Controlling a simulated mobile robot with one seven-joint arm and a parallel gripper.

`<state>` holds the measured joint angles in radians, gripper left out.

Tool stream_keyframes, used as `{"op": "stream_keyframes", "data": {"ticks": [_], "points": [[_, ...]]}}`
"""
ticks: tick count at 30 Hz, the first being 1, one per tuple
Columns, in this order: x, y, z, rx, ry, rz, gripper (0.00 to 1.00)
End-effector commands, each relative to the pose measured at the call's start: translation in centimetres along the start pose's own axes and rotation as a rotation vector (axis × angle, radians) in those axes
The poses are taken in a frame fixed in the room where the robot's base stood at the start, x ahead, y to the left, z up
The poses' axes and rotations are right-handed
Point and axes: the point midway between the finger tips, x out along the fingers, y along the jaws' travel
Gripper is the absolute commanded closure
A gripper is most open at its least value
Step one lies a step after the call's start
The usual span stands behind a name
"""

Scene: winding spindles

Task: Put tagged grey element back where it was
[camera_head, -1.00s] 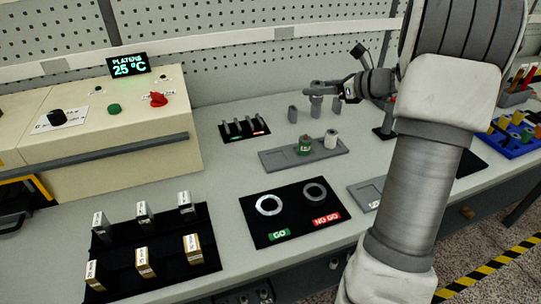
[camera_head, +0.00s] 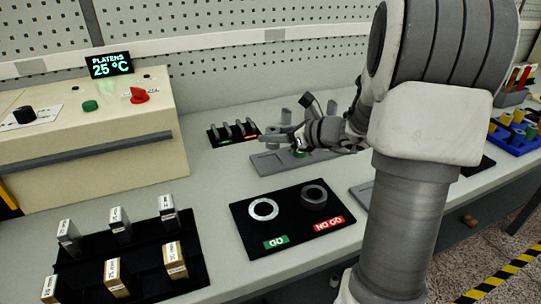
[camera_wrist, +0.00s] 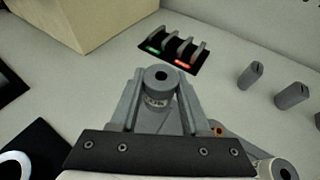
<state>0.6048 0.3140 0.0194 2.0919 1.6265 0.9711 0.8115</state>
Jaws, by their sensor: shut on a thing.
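The tagged grey element (camera_wrist: 160,88) is a short grey cylinder with a dark hole in its top and a pale printed tag on its side. My gripper (camera_wrist: 158,100) is shut on it, with a finger on each side, in the wrist view. In the head view my gripper (camera_head: 283,138) is above the left part of the grey tray (camera_head: 264,168); the element is hard to make out there. Whether the element touches the tray cannot be told.
Two grey pieces (camera_wrist: 250,75) (camera_wrist: 291,95) stand on the bench to the right. A black rack (camera_head: 215,139) with upright grey plates is close by. The GO/NO GO mat (camera_head: 292,245) with two rings lies in front. A copper-topped part (camera_wrist: 218,131) is beside my right finger.

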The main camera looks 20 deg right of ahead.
Motion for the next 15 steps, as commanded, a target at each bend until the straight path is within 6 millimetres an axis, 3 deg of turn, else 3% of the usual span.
{"op": "stream_keyframes", "data": {"ticks": [5,12,15], "points": [[0.5,0.9,-0.6,0.000,0.000,0.000,1.00],[1.8,0.8,-3.8,0.004,0.001,0.000,1.00],[2.0,0.8,-4.2,-0.001,0.000,0.000,1.00]]}}
